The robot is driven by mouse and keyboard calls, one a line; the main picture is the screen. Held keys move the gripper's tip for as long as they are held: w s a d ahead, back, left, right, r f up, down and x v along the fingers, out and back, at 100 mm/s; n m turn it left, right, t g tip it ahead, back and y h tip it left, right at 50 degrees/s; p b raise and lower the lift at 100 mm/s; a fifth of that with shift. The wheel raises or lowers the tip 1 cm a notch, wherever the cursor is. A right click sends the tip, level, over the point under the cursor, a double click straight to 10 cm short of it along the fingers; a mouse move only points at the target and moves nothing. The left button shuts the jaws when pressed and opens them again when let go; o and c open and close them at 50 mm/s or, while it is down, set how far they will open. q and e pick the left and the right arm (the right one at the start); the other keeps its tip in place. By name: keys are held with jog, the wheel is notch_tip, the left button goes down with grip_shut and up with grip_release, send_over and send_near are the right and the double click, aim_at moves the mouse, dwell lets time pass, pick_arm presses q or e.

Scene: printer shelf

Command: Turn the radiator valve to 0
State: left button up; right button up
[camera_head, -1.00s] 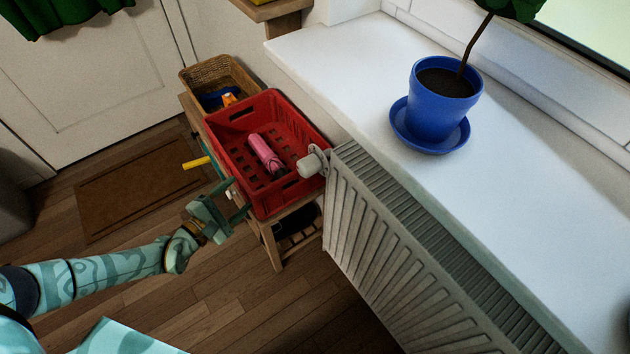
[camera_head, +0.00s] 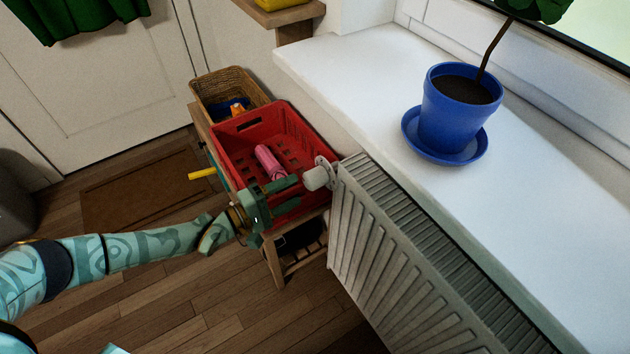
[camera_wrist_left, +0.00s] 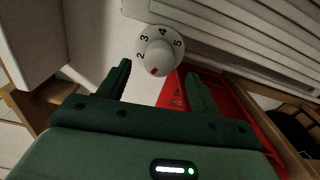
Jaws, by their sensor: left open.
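My right gripper is not in view.
A red crate (camera_head: 232,150) holding a pink bottle (camera_head: 268,163) stands on a wooden shelf just behind my left gripper. A wicker basket (camera_head: 213,88) stands beyond it. A blue plant pot (camera_head: 445,130) stands on the white sill above the radiator.

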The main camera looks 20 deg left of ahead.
aim_at(307, 185)
pick_arm(q)
jog(key=b+x, duration=0.1)
jog(key=x, duration=0.5)
jog(key=shift+w+d+f, duration=0.1)
jog(key=shift+w, duration=0.05)
jog(key=shift+w+d, duration=0.25)
jog(key=shift+w, duration=0.05)
jog(key=c, duration=1)
